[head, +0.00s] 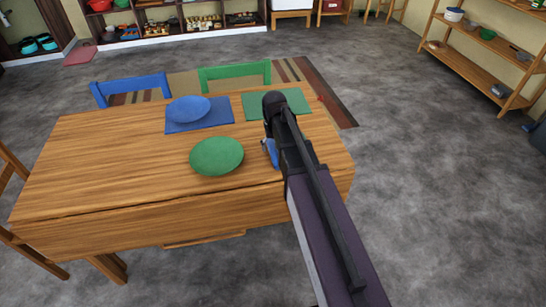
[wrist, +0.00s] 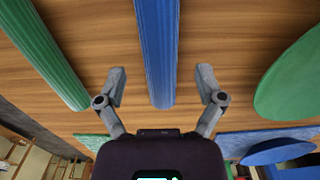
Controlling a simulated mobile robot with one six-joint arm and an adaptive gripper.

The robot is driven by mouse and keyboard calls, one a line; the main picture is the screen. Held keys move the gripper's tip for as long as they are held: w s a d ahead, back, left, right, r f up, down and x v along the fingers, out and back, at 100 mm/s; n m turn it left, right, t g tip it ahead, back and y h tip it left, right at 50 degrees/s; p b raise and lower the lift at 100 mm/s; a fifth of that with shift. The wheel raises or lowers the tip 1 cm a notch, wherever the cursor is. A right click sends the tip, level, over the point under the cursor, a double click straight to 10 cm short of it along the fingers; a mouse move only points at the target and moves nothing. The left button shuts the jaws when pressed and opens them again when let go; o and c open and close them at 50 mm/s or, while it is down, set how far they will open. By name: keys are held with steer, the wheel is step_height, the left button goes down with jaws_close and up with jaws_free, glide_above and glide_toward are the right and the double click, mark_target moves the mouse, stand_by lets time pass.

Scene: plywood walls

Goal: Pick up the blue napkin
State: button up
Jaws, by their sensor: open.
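The blue napkin, a long ribbed blue roll (wrist: 157,50), lies on the wooden table between the two fingers of my gripper (wrist: 162,74) in the wrist view. Wood shows on both sides of it, so the fingers stand apart from it. In the head view a bit of the blue napkin (head: 271,153) shows at the left side of my arm, right of the green plate (head: 217,156). The rest of it is hidden behind my arm. My gripper is open and empty, over the right part of the table.
A green roll (wrist: 45,50) lies left of the blue one in the wrist view. A blue plate (head: 188,109) sits on a blue mat (head: 212,122); a green mat (head: 294,100) lies behind my gripper. Chairs stand around the table (head: 100,160). Its left part is clear.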

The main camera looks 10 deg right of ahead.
steer(key=shift+f+b, duration=0.75)
steer(key=shift+f, duration=0.3)
steer(key=c, duration=1.1)
